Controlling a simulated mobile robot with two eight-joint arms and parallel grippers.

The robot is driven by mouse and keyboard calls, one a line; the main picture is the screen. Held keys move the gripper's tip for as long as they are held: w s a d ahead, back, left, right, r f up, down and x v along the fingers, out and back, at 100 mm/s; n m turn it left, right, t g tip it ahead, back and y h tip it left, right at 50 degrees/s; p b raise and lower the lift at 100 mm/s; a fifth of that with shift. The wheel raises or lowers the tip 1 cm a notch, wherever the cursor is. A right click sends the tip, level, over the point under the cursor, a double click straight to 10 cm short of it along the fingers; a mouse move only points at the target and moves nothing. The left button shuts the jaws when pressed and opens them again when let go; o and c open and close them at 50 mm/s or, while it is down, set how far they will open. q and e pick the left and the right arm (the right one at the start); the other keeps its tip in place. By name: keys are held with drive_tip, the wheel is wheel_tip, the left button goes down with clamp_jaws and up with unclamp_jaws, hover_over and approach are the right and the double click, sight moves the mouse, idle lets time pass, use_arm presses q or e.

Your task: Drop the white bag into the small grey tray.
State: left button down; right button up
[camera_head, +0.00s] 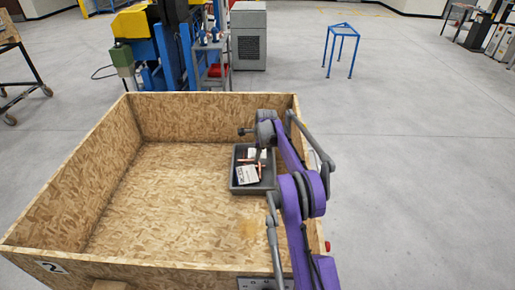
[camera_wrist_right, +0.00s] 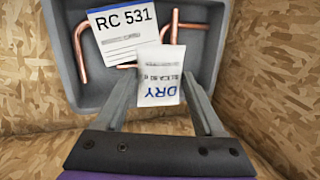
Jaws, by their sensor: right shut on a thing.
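A small grey tray (camera_head: 252,190) lies in the far right part of a wooden crate, and it also shows in the right wrist view (camera_wrist_right: 95,95). My right gripper (camera_wrist_right: 162,82) is shut on the white bag (camera_wrist_right: 160,90), printed "DRY". The bag hangs between the fingertips and appears to be over the tray; its exact height above the tray floor is hard to tell. In the head view my right wrist partly covers the tray and bag. My left gripper is not in view.
The tray holds a white "RC 531" card (camera_wrist_right: 123,32) and bent copper tubes (camera_wrist_right: 82,52). The crate's far wall (camera_head: 215,115) and right wall stand close to the tray. The crate floor (camera_head: 165,195) left of the tray is clear.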

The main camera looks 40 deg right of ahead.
drive_tip(key=shift+f, duration=0.7)
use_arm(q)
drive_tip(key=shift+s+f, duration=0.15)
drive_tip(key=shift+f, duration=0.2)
use_arm(e)
drive_tip(key=o, duration=1.4)
drive_tip(key=shift+c, duration=0.2)
drive_tip(key=shift+r, duration=0.1)
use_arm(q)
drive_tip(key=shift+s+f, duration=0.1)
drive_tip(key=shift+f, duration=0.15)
use_arm(e)
drive_tip(key=d+v, duration=0.1)
drive_tip(key=v, duration=0.9)
drive_tip(key=shift+s+a+r, duration=0.15)
drive_tip(key=shift+a+r, duration=0.15)
drive_tip(key=shift+a, duration=0.15)
drive_tip(key=shift+f, duration=0.1)
